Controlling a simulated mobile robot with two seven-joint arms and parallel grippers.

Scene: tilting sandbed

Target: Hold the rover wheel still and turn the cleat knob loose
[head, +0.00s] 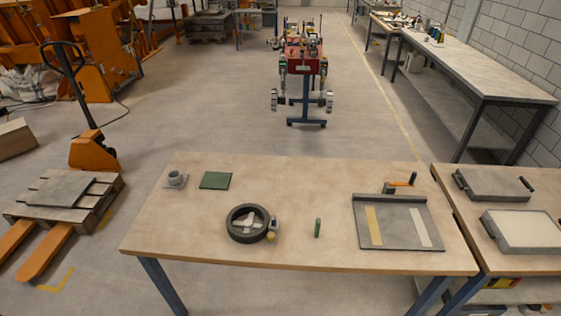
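A dark rover wheel (232,223) lies flat on the wooden table, left of the table's middle. Light grey spokes show inside its rim. A small light-grey part (275,222) sits against or beside the wheel's right side. A small yellowish round piece (271,238) is at the wheel's lower right; it may be the cleat knob, but it is too small to tell. Neither of my grippers is in view, and nothing is seen touching the wheel.
On the wooden table (300,180) are a grey bed with two strips (397,232), an orange crank (402,182), a green upright cylinder (318,228), a green mat (215,180) and a grey fitting (176,178). Two trays (495,184) stand right. The table's front left is clear.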

